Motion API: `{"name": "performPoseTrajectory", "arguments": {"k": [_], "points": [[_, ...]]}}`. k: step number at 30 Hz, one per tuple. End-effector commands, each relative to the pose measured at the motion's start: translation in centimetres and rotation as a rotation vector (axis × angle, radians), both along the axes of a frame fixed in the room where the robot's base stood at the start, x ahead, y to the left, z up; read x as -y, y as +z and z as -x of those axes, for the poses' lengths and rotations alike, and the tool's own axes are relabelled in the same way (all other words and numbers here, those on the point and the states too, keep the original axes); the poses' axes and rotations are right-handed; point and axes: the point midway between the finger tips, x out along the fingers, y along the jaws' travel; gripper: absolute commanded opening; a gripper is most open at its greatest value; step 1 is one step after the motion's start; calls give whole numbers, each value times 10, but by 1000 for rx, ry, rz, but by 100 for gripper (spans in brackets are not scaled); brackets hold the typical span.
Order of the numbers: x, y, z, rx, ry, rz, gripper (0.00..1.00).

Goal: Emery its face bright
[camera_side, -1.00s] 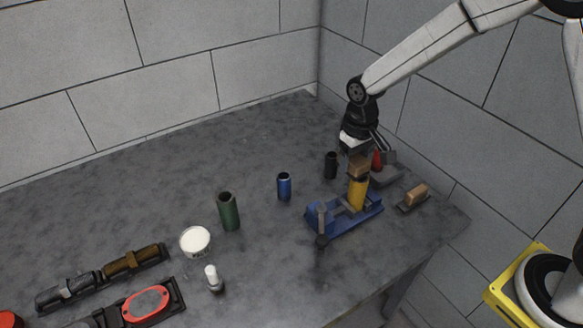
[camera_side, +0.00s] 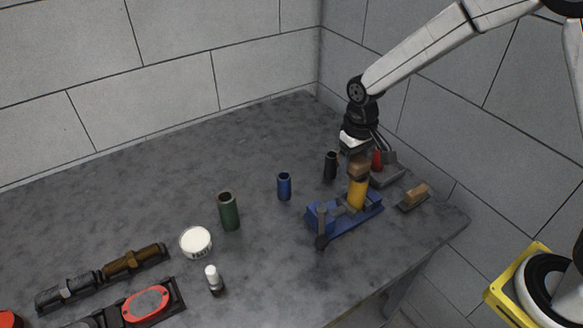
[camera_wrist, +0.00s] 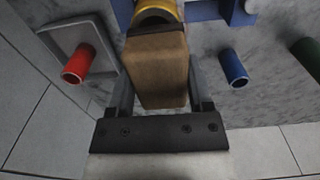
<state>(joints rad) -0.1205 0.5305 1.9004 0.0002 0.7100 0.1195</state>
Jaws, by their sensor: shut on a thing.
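My gripper (camera_side: 356,150) is shut on a brown block (camera_side: 359,168). In the wrist view the block (camera_wrist: 157,65) lies between the two fingers of my gripper (camera_wrist: 160,88). A yellow cylinder (camera_side: 357,194) stands upright in a blue vise (camera_side: 348,217) near the right end of the bench. The block is right at the cylinder's top and hides its upper face. I cannot tell whether they touch. In the wrist view the yellow rim (camera_wrist: 155,13) shows just beyond the block's end.
A black cylinder (camera_side: 331,165) and a blue cylinder (camera_side: 284,186) stand left of the vise. A red cylinder (camera_side: 377,160) is on a grey tray (camera_side: 389,177) behind. A tan-topped brush or block (camera_side: 415,197) lies right. A green cylinder (camera_side: 229,211) and white tub (camera_side: 195,242) stand farther left.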

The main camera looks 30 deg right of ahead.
Motion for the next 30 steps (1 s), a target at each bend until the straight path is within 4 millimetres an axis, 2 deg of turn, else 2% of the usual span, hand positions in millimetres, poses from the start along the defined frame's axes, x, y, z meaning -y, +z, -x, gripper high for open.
{"name": "performPoseTrajectory", "arguments": {"k": [30], "points": [[0,0,30,1,0,0,19]]}}
